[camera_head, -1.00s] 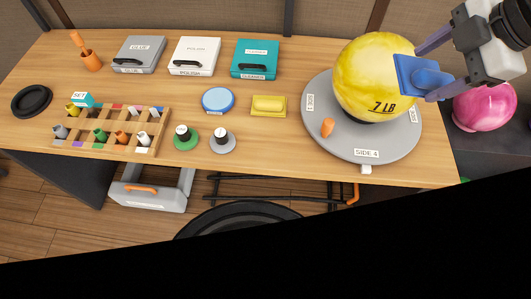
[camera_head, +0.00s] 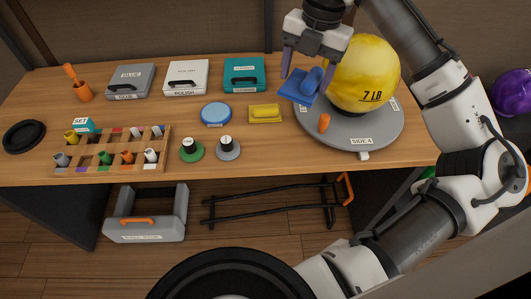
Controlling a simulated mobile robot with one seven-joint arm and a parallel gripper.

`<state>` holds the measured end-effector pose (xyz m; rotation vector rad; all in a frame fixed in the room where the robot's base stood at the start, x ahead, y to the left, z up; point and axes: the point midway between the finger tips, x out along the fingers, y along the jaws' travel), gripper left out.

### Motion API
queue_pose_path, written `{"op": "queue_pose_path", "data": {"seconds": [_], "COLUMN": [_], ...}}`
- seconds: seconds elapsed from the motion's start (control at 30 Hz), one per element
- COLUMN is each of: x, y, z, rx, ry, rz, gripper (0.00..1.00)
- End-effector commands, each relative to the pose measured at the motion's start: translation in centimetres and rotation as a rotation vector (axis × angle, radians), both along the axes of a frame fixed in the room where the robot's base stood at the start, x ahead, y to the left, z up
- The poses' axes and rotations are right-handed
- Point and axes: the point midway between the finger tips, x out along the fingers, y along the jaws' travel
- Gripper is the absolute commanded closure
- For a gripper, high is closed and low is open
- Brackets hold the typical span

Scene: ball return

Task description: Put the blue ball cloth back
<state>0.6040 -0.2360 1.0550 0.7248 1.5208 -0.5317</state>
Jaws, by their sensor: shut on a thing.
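The blue ball cloth (camera_head: 297,88) is a flat blue pad with a rounded blue grip (camera_head: 312,80) on top. My gripper (camera_head: 300,74) is shut on it and holds it in front of the left side of the yellow ball. The yellow ball (camera_head: 362,75), marked 7 LB, sits on a round grey turntable (camera_head: 385,128) with a SIDE 4 label. Whether the cloth touches the ball or the turntable cannot be told. A yellow block lies on a yellow tray (camera_head: 265,120) left of the turntable.
Glue, polish and teal cleaner boxes (camera_head: 245,74) line the back. A wooden rack (camera_head: 70,165) with several coloured pegs is at the left front. Green and grey round stands (camera_head: 228,149) are near the front edge. A purple ball (camera_head: 513,92) is at far right.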

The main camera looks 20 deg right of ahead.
Motion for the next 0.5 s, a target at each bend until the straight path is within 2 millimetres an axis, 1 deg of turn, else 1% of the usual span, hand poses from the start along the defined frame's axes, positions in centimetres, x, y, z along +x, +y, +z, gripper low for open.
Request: {"op": "queue_pose_path", "data": {"seconds": [0.03, 0.1, 0.2, 0.37, 0.47, 0.5], "x": [1.2, 2.4, 3.6, 4.5, 4.6, 4.6], "y": [1.3, 2.5, 3.9, 4.9, 5.1, 5.1], "z": [-1.0, -1.8, -2.6, -3.4, -4.7, -5.6], "rx": [-0.025, -0.056, -0.090, -0.121, -0.123, -0.122], "ry": [0.002, 0.000, -0.010, -0.022, -0.023, -0.022], "rz": [0.107, 0.238, 0.382, 0.503, 0.525, 0.527], "gripper": [0.54, 0.54, 0.54, 0.54, 0.54, 0.54]}}
